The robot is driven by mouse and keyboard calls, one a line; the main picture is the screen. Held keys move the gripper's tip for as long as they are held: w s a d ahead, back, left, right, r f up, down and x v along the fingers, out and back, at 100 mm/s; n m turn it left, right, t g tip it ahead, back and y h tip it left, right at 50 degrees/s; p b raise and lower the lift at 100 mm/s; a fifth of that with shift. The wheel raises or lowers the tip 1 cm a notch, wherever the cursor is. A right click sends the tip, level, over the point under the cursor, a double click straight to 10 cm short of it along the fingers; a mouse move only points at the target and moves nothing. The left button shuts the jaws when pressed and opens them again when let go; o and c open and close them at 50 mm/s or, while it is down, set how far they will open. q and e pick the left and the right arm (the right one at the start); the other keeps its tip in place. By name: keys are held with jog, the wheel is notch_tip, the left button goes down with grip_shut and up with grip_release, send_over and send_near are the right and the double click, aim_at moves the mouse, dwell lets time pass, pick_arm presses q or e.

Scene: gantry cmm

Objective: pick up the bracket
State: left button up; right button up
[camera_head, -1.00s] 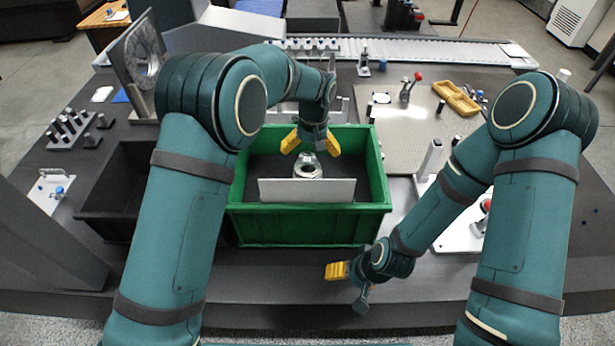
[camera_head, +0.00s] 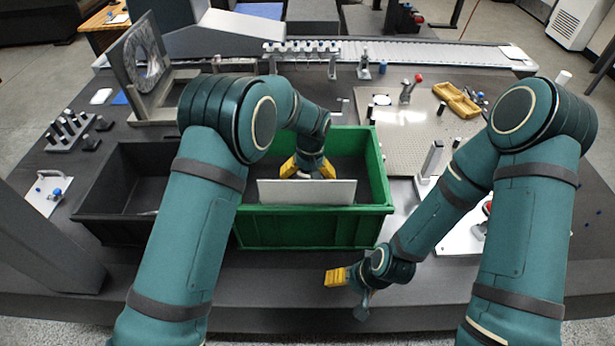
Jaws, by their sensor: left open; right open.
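The green bin (camera_head: 315,232) stands at the middle of the table's front. The silver ringed part in it, which looks like the bracket, is now almost fully hidden behind my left gripper and a pale plate. My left gripper (camera_head: 308,172) is open, with yellow fingertips, and reaches down into the bin at the part. I cannot tell whether its fingers touch the part. My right gripper (camera_head: 345,287) is open and empty, low in front of the bin's right corner.
The pale upright plate (camera_head: 306,192) stands across the bin's front. A black bin (camera_head: 122,226) is left of the green one. A perforated plate (camera_head: 405,137) with fixtures and a yellow tray (camera_head: 457,100) lies to the right. A conveyor (camera_head: 430,52) runs along the back.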

pick_arm(q)
jog(key=c, duration=1.1)
jog(key=shift+c, duration=0.2)
jog(key=shift+r, duration=0.1)
